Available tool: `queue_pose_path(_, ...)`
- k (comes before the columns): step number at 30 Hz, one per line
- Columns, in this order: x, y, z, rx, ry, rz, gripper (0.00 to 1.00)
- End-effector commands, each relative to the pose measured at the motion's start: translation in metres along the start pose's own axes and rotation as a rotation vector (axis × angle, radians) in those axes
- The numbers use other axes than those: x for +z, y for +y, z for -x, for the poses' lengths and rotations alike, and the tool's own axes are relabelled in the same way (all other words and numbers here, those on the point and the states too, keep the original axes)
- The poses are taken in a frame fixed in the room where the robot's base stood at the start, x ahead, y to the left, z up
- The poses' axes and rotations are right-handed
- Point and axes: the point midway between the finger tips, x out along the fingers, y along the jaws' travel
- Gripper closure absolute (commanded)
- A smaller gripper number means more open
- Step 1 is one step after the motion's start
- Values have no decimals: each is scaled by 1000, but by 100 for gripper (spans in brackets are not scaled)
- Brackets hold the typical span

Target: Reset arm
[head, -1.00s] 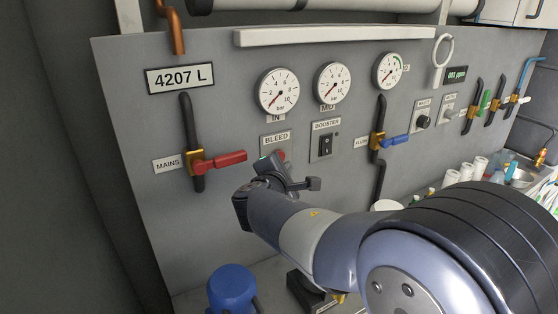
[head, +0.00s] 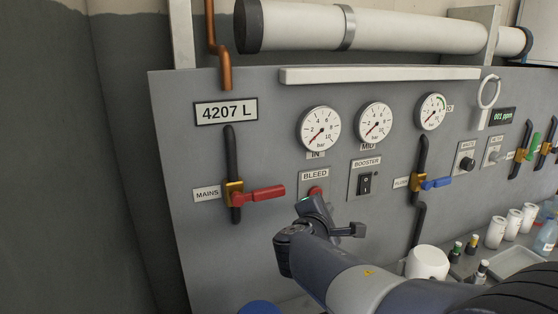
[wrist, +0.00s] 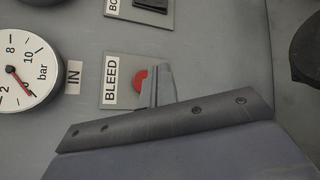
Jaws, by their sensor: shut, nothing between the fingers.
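My gripper (head: 328,212) is in front of the grey panel, just below and to the right of the red bleed button (head: 316,191). Its fingers are together with nothing between them. In the wrist view the gripper (wrist: 157,84) points at the panel, and its fingers cover part of the red button (wrist: 140,82) beside the BLEED label (wrist: 111,79). I cannot tell whether the fingertips touch the button.
The mains valve with a red handle (head: 258,194) is left of my gripper. The booster switch (head: 365,183) and a blue-handled valve (head: 434,184) are to the right. White cups (head: 496,232), small bottles (head: 472,244) and a tray (head: 518,263) stand on the counter.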

Motion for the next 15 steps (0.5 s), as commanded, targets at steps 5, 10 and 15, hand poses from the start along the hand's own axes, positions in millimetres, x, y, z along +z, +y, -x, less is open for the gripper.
queue_pose_path(5, 5, 3, 2, -4, -1, 3, 100)
queue_pose_path(10, 9, -8, 9, 1, -1, -2, 100)
queue_pose_path(15, 20, -18, 24, 0, -1, -2, 100)
